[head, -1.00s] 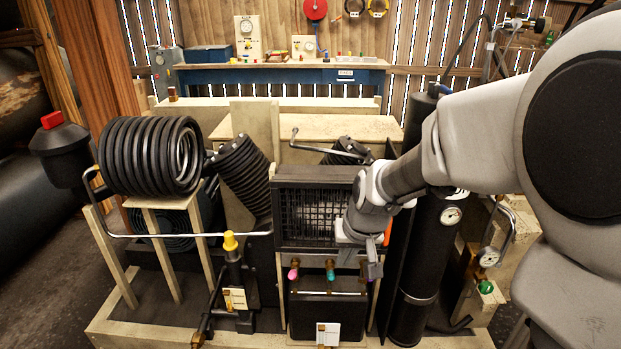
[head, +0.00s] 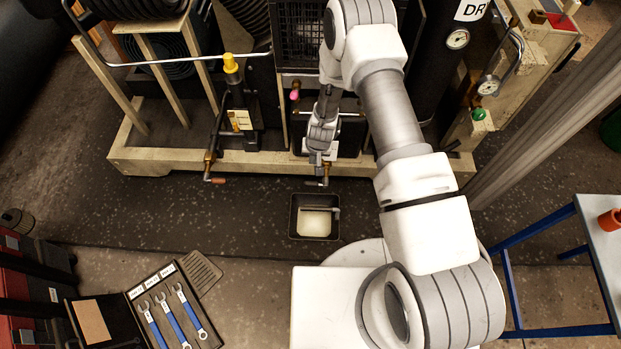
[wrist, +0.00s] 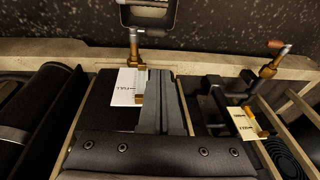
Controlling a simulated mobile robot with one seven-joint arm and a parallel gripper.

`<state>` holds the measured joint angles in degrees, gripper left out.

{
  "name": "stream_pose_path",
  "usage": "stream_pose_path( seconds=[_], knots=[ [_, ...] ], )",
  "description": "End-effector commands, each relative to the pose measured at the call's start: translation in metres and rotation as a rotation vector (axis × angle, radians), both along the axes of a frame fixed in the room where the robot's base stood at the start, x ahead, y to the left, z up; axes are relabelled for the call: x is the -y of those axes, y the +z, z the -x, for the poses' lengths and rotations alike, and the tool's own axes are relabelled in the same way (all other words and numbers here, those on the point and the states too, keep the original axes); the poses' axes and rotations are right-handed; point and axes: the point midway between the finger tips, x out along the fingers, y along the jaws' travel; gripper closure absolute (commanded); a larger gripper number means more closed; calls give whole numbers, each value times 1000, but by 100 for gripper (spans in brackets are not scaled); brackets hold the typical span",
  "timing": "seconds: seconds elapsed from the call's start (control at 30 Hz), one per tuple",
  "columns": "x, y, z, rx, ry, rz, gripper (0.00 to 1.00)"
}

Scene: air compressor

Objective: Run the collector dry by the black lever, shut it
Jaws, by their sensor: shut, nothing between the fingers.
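My gripper (head: 317,158) points down in front of the black collector box (head: 345,138) and is shut with nothing in it. Its grey fingers (wrist: 165,88) also show over the box in the wrist view. A brass drain valve (wrist: 150,58) sits low on the box front, just beyond the fingertips. A thin lever or spout (wrist: 133,38) rises from it in the picture; I cannot tell which it is, nor make out a black lever for certain. A white tag (wrist: 125,87) reading "FULL" hangs beside the valve. My gripper partly hides the valve in the head view.
A black pan (head: 315,217) with pale content stands on the floor below the valve. Left of the box is another valve with a reddish-brown handle (head: 218,180) and a yellow-capped post (head: 231,63). Wrenches (head: 172,315) lie lower left. A blue-legged table (head: 560,211) stands right.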

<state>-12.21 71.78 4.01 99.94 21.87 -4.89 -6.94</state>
Motion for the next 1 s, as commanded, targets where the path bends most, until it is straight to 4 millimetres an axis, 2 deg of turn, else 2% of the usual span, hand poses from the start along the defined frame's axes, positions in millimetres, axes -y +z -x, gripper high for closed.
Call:
stream_pose_path(
  seconds=[0.03,0.1,0.3,0.47,0.8,1.0],
  knots=[
    [0,-12,6,-6,-2,4,100],
    [0,-22,11,-10,-5,10,100],
    [0,-42,14,-12,-7,14,100],
    [-2,-68,9,-13,-7,13,100],
    [-6,-138,-5,-12,-7,14,100],
    [-8,-162,-10,-12,-7,14,100]
  ],
)
